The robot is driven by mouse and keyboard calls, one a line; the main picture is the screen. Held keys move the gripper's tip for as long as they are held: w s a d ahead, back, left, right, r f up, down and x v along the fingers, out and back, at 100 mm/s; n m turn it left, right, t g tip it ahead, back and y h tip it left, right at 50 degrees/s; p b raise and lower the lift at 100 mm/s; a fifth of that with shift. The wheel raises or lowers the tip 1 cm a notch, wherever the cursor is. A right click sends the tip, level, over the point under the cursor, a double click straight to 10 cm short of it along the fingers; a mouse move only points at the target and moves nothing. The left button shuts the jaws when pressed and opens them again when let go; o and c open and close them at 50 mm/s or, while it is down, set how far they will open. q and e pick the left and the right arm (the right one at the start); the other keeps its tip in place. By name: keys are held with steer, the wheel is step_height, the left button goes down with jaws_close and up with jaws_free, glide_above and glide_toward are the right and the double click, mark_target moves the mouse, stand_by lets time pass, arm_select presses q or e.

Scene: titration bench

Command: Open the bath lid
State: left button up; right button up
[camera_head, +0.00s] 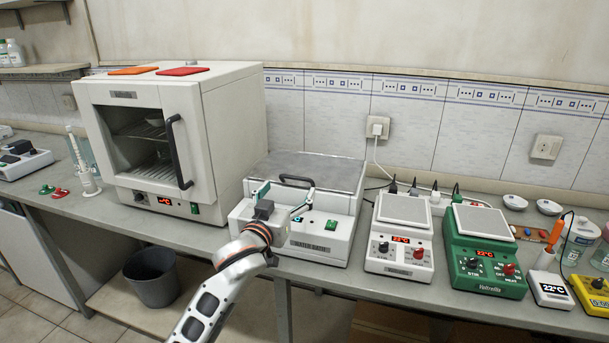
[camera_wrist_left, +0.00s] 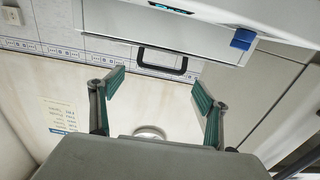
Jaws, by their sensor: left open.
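The water bath (camera_head: 318,243) is a white box on the bench with a flat grey lid (camera_head: 325,170) lying closed on top. A black bar handle (camera_head: 296,180) stands on the lid. It also shows in the wrist view as a dark handle (camera_wrist_left: 150,72), ahead of the fingers. My left gripper (camera_head: 284,198) is open and empty over the front of the bath, in front of the handle and apart from it. Its green-padded fingers (camera_wrist_left: 158,88) are spread in the wrist view. My right gripper is not in view.
A white oven (camera_head: 225,120) stands close to the left of the bath. A white hotplate (camera_head: 400,245) and a green one (camera_head: 485,255) stand to its right. The tiled wall (camera_head: 335,115) is behind. A grey bin (camera_head: 152,275) is below the bench.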

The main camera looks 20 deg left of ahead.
mark_target(296, 178)
arm_select(q)
steer(key=w, duration=0.6)
steer(key=shift+w, duration=0.65)
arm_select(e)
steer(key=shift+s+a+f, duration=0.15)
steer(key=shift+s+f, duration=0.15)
arm_select(q)
steer(key=shift+d, duration=0.1)
steer(key=c, duration=1.3)
steer(key=shift+r, duration=0.15)
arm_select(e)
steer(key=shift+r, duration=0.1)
